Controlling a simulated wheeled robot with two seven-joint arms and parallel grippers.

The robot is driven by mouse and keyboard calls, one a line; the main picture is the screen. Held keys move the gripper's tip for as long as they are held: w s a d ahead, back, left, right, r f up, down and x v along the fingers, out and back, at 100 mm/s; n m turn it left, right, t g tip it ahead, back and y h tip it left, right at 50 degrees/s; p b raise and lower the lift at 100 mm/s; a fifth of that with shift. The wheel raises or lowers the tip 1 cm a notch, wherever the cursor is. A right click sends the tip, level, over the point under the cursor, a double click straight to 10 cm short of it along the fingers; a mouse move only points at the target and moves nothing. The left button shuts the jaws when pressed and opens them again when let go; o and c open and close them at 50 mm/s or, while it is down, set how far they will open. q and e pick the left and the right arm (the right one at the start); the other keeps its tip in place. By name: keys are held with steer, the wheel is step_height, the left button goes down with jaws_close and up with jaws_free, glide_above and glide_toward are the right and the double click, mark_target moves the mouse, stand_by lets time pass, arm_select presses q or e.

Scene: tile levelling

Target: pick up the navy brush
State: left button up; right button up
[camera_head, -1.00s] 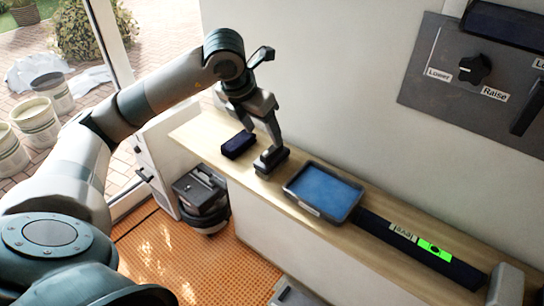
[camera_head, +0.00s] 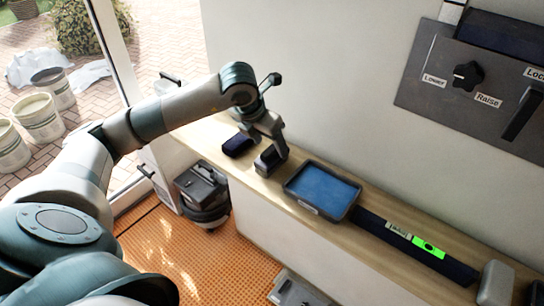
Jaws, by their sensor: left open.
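The navy brush (camera_head: 238,145) is a small dark blue block lying on the wooden ledge (camera_head: 203,137) along the wall, at its left part. My left gripper (camera_head: 262,142) is open and low over the ledge, just right of and behind the brush. One finger reaches down to a dark grey blocky piece (camera_head: 268,161) right of the brush; I cannot tell whether this is the fingertip or a separate thing. The far finger is largely hidden. The brush appears to be resting on the ledge, not held. My right gripper is not in view.
A dark tray with a blue inside (camera_head: 323,188) sits close right of the gripper. A long dark level with a green window (camera_head: 429,247) lies further right. A wall panel with a knob (camera_head: 468,75) is above. A dark machine (camera_head: 202,190) stands below the ledge.

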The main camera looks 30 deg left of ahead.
mark_target(272, 148)
arm_select(q)
steer(key=p+x, duration=0.1)
steer(key=x, duration=0.1)
steer(key=shift+w+a+f+p, duration=0.1)
steer(key=shift+w+f+p, duration=0.15)
steer(key=shift+f+p, duration=0.15)
steer(key=shift+w+f, duration=0.25)
steer(key=shift+f, duration=0.3)
steer(key=c, duration=1.2)
